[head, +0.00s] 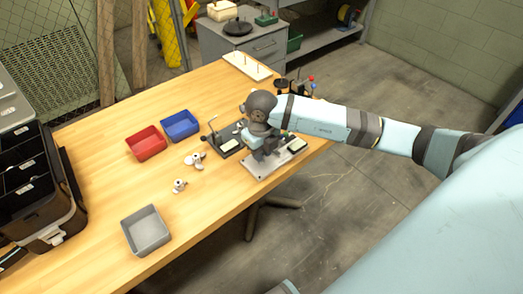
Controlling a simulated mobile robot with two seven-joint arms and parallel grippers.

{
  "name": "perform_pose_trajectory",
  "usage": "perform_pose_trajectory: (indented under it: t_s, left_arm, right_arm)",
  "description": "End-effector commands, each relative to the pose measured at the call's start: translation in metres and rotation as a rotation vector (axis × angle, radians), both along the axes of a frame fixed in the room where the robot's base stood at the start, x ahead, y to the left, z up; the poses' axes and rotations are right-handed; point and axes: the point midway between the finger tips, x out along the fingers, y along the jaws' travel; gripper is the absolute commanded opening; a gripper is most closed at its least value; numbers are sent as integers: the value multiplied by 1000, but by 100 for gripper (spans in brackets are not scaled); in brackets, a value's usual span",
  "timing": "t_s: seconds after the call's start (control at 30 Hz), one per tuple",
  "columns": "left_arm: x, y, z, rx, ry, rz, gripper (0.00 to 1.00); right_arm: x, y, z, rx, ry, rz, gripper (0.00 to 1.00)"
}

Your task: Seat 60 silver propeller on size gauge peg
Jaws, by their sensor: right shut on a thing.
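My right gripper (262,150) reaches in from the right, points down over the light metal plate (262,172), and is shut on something. Its wrist hides what it holds, probably the silver propeller, and I cannot tell whether that touches a peg. A dark fixture (230,148) with an upright rod and a pale label stands just left of the gripper. I cannot make out the size gauge peg. Light-coloured propellers lie on the table to the left, one group (195,160) near the fixture and another (180,186) nearer me. My left gripper is not in view.
A red bin (146,143), a blue bin (180,125) and a grey bin (146,230) stand on the wooden table. A white board with pegs (247,66) lies at the far edge. A black case (35,190) stands at left. The table's middle front is clear.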

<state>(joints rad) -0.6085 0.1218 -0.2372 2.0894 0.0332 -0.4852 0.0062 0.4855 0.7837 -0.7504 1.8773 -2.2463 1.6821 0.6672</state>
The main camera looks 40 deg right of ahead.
Motion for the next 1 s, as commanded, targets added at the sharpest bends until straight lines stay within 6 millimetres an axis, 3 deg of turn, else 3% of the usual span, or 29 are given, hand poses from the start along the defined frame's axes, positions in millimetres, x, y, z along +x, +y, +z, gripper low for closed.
perform_pose_trajectory:
  t_s: [0.7, 0.73, 0.83, 1.0]
  left_arm:
    - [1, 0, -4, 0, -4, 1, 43]
    - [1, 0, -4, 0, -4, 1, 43]
    - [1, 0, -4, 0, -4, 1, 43]
    - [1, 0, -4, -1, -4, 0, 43]
  right_arm:
    - [0, 0, -9, 0, 0, 0, 0]
    - [0, 0, -9, 0, 0, 0, 25]
    - [0, 0, -9, 0, 0, 0, 48]
    - [0, 0, -9, 0, 0, 0, 51]
